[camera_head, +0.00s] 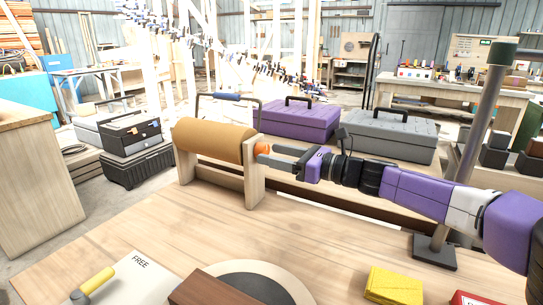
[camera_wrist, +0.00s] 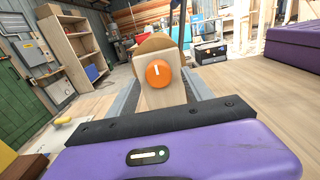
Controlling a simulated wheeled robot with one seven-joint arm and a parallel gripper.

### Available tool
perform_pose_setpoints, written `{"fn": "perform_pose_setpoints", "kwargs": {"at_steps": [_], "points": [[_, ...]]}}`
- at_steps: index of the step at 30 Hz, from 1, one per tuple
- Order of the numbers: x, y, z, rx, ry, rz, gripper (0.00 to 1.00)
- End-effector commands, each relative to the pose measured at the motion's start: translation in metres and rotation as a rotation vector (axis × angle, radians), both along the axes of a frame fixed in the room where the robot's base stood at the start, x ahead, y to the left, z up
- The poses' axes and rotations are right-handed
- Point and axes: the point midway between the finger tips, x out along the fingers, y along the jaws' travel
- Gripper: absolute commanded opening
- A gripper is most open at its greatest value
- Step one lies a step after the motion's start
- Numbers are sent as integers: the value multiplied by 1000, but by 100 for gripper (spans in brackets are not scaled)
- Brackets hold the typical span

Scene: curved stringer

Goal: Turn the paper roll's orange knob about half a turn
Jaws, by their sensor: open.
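The brown paper roll (camera_head: 215,141) lies on its side between wooden end supports on the workbench. Its round orange knob (camera_head: 262,148) sits on the right end support (camera_head: 254,186). In the wrist view the knob (camera_wrist: 158,74) faces me near the upper middle, with a short white mark near vertical. My gripper (camera_head: 274,154) is level with the knob, coming from the right, its grey fingers open and pointing at it. In the wrist view the fingers run either side of the knob's line. I cannot tell whether the tips reach around the knob. Nothing is between them.
A purple case (camera_head: 300,121) and a grey case (camera_head: 390,136) stand behind the roll. A dark post on a base (camera_head: 434,252) stands at the right. A yellow pad (camera_head: 394,286) and a round dark plate (camera_head: 255,285) lie at the front. The bench before the roll is clear.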

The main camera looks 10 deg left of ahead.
Motion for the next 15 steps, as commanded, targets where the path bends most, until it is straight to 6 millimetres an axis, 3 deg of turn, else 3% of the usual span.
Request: {"fn": "perform_pose_setpoints", "kwargs": {"at_steps": [4, 13, 15], "points": [[3, 10, 0, 0, -2, 1, 59], [4, 11, 1, 2, -2, 0, 59], [4, 11, 1, 2, -2, 0, 49]]}}
